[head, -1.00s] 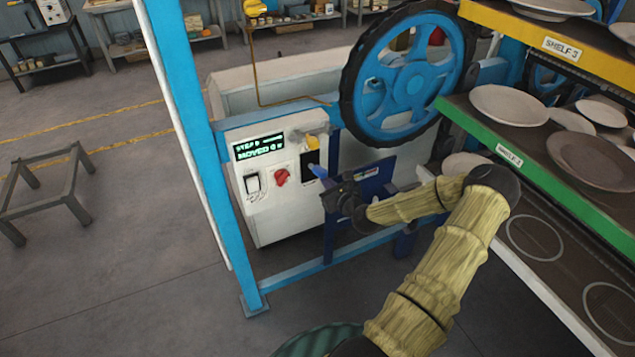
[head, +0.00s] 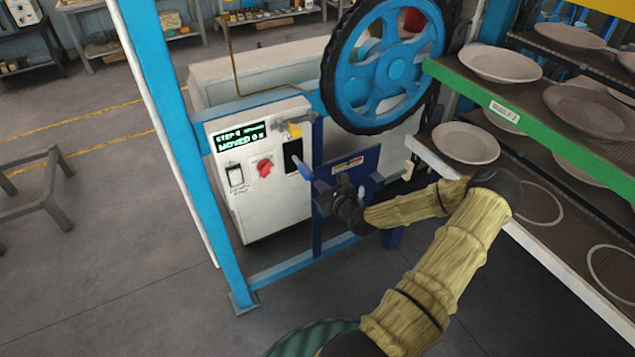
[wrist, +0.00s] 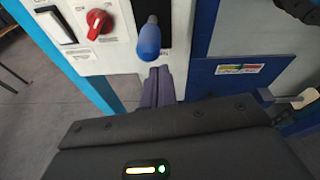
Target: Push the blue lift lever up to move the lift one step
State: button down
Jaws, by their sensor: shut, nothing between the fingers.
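The blue lift lever (head: 301,166) sticks out of a dark slot on the white control panel (head: 262,190). In the wrist view its rounded blue handle (wrist: 149,42) is at the upper middle, in front of the slot. My gripper (head: 324,190) is shut and empty, in front of the panel, just below and to the right of the lever in the head view. In the wrist view the shut fingertips (wrist: 158,84) appear just below the handle's lower end. I cannot tell whether they touch it.
The panel has a red knob (head: 265,167), a white switch (head: 235,175) and a lit display (head: 238,136). A blue wheel (head: 385,65) stands above right. A green-edged shelf (head: 545,128) with plates is at the right. A blue post (head: 178,150) stands left.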

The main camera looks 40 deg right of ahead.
jog(key=b+v, duration=0.1)
jog(key=v, duration=0.6)
jog(key=shift+s, duration=0.45)
jog(key=shift+w+a+f, duration=0.1)
jog(key=shift+a, duration=0.15)
jog(key=s+a+f+n+g+y, duration=0.15)
jog(key=a+n+g, duration=0.25)
jog(key=a+n, duration=0.4)
jog(key=a+f+n+g+y, duration=0.25)
jog(key=a+n+g, duration=0.3)
jog(key=n, duration=0.35)
jog(key=s+a+r+n+g+h, duration=0.1)
jog(key=s+a+r+n, duration=0.3)
jog(key=n, duration=0.5)
jog(key=s+a+r+n+g+h, duration=0.2)
jog(key=s+a+r+n, duration=0.3)
jog(key=a+r+n, duration=0.4)
jog(key=shift+v, duration=1.2)
jog(key=shift+a, duration=0.25)
